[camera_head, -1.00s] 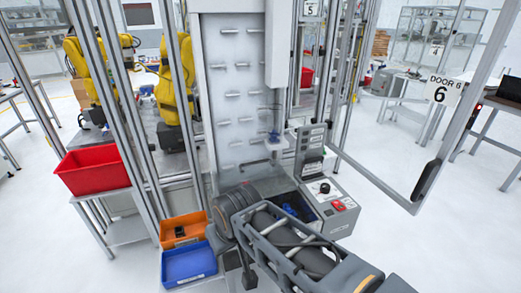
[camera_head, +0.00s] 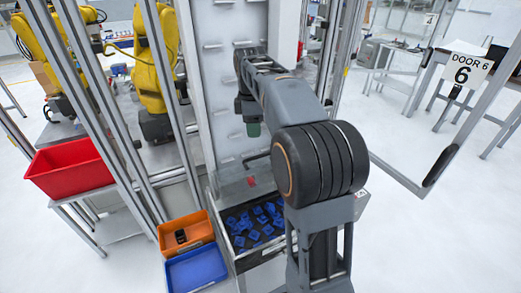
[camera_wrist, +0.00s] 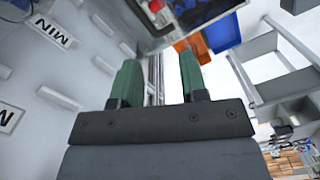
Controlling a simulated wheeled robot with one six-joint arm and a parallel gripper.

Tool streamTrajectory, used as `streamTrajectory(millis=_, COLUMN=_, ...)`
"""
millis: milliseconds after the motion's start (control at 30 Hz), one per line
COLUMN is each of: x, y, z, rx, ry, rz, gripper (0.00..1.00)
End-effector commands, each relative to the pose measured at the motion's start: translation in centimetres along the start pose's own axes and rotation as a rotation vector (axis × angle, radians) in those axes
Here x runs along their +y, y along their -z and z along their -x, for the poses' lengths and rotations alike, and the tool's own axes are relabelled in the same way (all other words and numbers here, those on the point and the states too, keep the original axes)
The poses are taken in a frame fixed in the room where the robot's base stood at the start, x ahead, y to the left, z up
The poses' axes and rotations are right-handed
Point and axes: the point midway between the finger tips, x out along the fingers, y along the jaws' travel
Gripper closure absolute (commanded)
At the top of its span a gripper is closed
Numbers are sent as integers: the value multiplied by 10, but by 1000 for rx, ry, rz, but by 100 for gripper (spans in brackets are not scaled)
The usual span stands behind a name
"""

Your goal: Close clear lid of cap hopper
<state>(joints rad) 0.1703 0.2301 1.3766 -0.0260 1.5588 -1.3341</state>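The cap hopper (camera_head: 232,262) is a grey-walled bin holding many blue caps (camera_head: 258,222), open to view from above. A see-through panel with a red piece (camera_head: 251,181), which looks like the clear lid, stands at the hopper's back edge; it seems raised, though its outline is faint. The red piece also shows at the top of the wrist view (camera_wrist: 155,6). My gripper (camera_head: 253,129) points down in front of the white panel, above and behind the hopper, apart from the lid. In the wrist view its two green fingers (camera_wrist: 157,80) are spread with nothing between them.
An orange bin (camera_head: 186,232) and a blue bin (camera_head: 194,270) sit left of the hopper, with a red bin (camera_head: 70,168) farther left. A white panel with pegs (camera_head: 222,90) stands behind. Metal posts and an open door frame (camera_head: 470,115) flank the machine. My arm hides the hopper's right side.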

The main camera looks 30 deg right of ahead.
Motion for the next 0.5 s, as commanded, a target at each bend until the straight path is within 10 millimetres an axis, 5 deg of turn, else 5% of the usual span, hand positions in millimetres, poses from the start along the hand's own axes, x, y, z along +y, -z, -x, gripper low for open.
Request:
streamTrajectory(millis=200, x=44, y=-10, z=-4, rx=-11, ry=98, rz=272, gripper=60)
streamTrajectory(millis=500, x=55, y=-15, z=-25, rx=-4, ry=141, rz=393, gripper=60)
